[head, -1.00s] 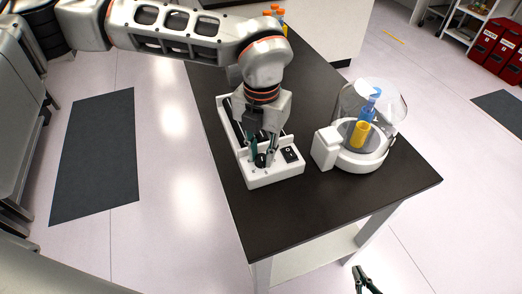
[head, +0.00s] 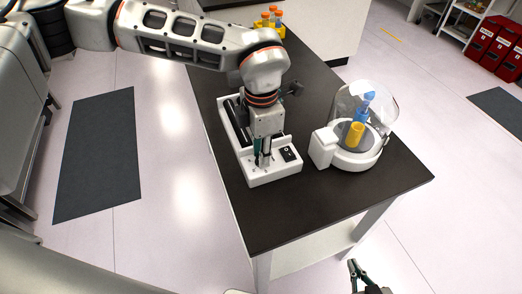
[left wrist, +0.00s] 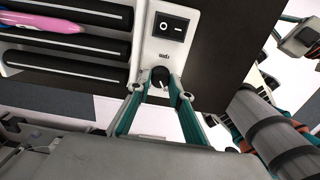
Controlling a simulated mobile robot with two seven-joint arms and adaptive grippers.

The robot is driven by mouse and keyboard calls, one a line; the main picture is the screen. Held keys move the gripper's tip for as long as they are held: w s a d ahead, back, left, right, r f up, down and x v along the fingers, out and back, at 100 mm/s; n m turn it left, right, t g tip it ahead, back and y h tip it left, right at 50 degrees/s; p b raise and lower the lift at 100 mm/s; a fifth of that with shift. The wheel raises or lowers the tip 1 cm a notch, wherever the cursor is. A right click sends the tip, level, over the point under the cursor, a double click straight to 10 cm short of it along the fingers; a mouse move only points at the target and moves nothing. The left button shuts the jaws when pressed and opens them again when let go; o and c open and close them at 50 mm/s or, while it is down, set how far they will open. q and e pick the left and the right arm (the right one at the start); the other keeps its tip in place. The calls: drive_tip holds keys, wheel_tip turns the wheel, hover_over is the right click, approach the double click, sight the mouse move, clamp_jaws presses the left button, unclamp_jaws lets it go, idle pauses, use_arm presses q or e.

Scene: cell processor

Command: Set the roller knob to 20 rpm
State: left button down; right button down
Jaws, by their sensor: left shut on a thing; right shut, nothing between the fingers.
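The white roller device (head: 272,177) stands on the dark bench, with a control panel at its front end. In the left wrist view its black roller knob (left wrist: 160,76) sits below the "rpm" label, with a small white mark on it. The scale is too small to read. My left gripper (head: 262,160) points down at the panel. In the left wrist view its green fingers (left wrist: 160,92) are shut on the knob, one on each side. My right gripper (head: 360,271) is shut and empty, low in the head view, off the bench's front edge.
A black rocker switch (left wrist: 172,26) is beside the knob, and black rollers (left wrist: 75,47) with a pink tube (left wrist: 45,22) lie to the left. A domed white centrifuge-like machine (head: 352,150) stands right of the device. Orange-capped tubes (head: 268,18) stand at the back.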

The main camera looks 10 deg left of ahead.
use_arm(q)
drive_tip(key=shift+m, duration=0.3)
idle(0.4)
drive_tip(key=c, duration=1.8)
unclamp_jaws()
drive_tip(key=shift+r, duration=4)
